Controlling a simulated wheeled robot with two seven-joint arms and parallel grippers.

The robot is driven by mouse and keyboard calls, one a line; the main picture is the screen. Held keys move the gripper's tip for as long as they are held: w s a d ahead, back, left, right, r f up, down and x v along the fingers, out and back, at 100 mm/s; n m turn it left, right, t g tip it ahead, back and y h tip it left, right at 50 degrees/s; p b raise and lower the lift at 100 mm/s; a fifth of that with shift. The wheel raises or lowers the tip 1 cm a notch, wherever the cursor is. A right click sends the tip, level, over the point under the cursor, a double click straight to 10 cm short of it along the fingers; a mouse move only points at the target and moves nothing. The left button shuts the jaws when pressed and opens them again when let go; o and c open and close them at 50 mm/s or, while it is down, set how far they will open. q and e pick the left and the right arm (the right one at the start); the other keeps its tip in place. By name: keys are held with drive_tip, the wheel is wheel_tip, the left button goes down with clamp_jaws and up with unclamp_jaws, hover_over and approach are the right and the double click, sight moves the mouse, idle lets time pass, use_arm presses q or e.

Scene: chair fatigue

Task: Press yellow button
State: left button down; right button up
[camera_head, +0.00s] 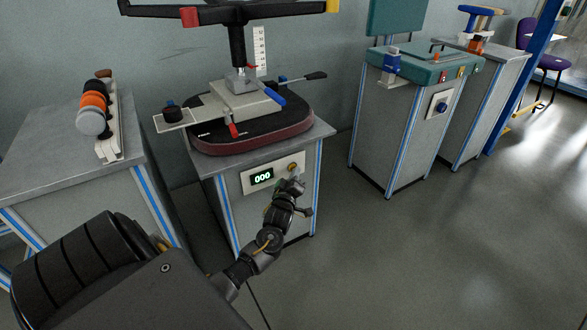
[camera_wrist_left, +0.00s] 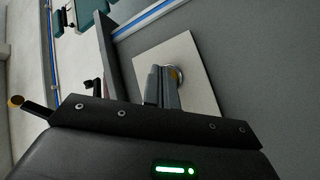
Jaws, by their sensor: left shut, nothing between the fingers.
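The yellow button (camera_head: 292,167) sits at the right end of a pale panel (camera_head: 247,187) on the front of the middle workbench, right of a display reading 000. My left gripper (camera_head: 294,181) is shut and empty, its tips just below and in front of the button. In the left wrist view the fingertips (camera_wrist_left: 163,72) overlap the yellow button (camera_wrist_left: 175,74) with its metal ring and hide part of it. I cannot tell whether they touch it. My right gripper is not in view.
The middle bench (camera_head: 318,132) carries a chair seat under a test rig. A bench (camera_head: 40,168) with rollers stands at left. A bench with a teal machine (camera_head: 425,68) stands at right. Open floor (camera_head: 420,260) lies at the front right.

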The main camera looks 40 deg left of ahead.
use_arm(q)
drive_tip(key=shift+s+d, duration=0.15)
drive_tip(key=shift+d, duration=0.35)
drive_tip(key=d, duration=0.1)
drive_tip(key=s+d+p, duration=0.1)
drive_tip(key=d, duration=0.1)
drive_tip(key=d+p, duration=0.1)
drive_tip(key=shift+s+d, duration=0.25)
drive_tip(key=shift+d, duration=0.15)
idle(0.8)
